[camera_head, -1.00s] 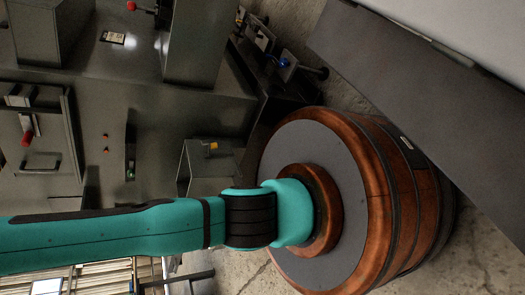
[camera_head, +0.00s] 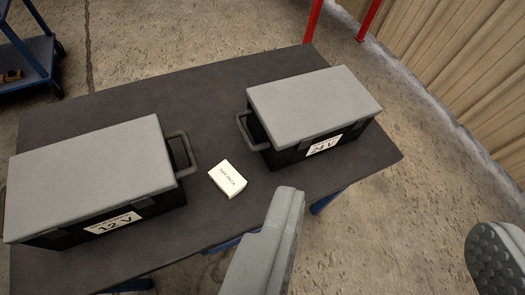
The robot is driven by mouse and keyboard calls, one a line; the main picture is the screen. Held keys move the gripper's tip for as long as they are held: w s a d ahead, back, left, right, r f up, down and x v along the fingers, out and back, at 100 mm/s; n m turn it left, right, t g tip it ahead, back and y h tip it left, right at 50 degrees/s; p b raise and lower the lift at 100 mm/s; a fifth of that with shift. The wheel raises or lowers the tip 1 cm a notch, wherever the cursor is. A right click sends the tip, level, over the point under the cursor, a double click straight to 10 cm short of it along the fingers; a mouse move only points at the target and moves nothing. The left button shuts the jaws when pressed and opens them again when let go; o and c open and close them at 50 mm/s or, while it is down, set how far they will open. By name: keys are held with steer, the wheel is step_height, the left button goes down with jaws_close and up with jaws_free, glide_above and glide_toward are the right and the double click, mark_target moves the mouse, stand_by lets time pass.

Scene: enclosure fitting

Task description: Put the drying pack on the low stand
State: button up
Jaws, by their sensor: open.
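A small white pack (camera_head: 227,179) with dark lettering, seemingly "DRY PACK", lies on a dark table (camera_head: 205,90) between two boxes. My gripper (camera_head: 385,225) is open and empty. One grey finger shows at the bottom centre, just right of and below the pack in the picture. The other finger, with a dark studded pad, shows at the right edge. The fingers are apart from the pack. I cannot make out a low stand in this view.
A blue trolley (camera_head: 30,60) stands at upper left. Red posts (camera_head: 313,20) and a ribbed wall (camera_head: 460,70) stand behind.

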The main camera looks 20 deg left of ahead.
steer(key=s+d+r+m+t+h, duration=0.1)
steer(key=s+d+r+m+t, duration=0.2)
steer(key=s+r, duration=0.5)
steer(key=s+m+t, duration=0.1)
steer(key=s, duration=0.2)
steer(key=shift+r+t, duration=0.25)
steer(key=shift+t, duration=0.15)
steer(key=shift+c, duration=0.2)
